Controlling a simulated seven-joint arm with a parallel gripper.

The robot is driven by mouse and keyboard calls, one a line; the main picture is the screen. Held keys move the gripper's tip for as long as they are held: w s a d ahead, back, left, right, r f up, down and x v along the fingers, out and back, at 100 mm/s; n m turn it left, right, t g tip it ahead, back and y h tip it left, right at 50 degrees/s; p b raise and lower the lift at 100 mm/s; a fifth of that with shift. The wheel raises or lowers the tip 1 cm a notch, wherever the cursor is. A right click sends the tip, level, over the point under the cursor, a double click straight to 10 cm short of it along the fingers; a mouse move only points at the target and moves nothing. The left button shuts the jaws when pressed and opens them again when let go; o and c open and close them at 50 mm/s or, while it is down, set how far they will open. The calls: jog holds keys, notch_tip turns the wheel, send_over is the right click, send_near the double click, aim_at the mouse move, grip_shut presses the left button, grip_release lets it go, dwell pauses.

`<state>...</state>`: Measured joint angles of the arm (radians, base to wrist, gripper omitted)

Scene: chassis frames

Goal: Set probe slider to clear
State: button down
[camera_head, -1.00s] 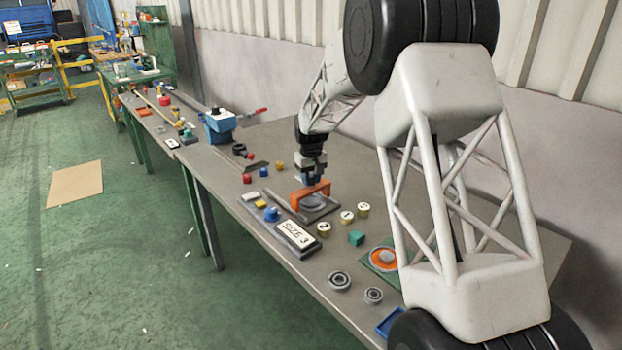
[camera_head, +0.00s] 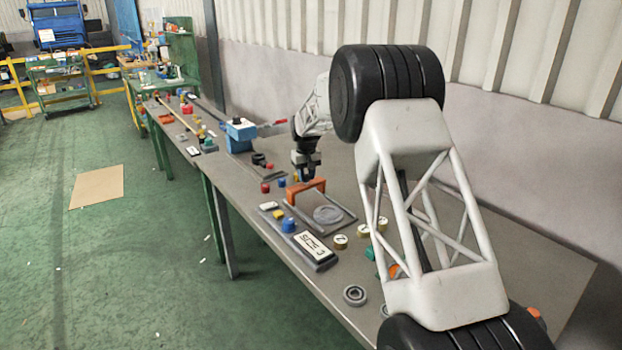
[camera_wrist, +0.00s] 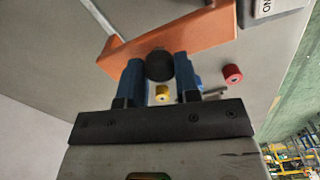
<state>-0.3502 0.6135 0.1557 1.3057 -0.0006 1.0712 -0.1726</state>
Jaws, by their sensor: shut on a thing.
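The probe slider is an orange bridge (camera_head: 305,188) standing across a grey framed plate. It stands at the far left end of the plate, clear of the flat grey disc (camera_head: 328,214), which lies uncovered. In the wrist view the orange bar (camera_wrist: 188,42) crosses the top, with a round black knob (camera_wrist: 160,66) at its side. My gripper (camera_head: 307,178) is just behind the bridge. Its two blue fingers (camera_wrist: 158,76) are shut on the black knob, one on each side. The knob is hidden in the head view.
A "SIZE 3" sign (camera_head: 314,247), a blue button (camera_head: 289,225) and a yellow block (camera_head: 278,215) lie along the front edge. A red cylinder (camera_head: 265,188) and blue cylinder (camera_head: 281,183) stand left of the bridge. Numbered tokens (camera_head: 340,242) stand right. A blue vise (camera_head: 240,130) is farther back.

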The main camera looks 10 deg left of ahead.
jog(key=shift+w+a+r, duration=0.1)
jog(key=shift+w, duration=0.05)
jog(key=c, duration=0.8)
grip_release()
jog(key=shift+r, duration=3.8)
jog(key=shift+r, duration=0.1)
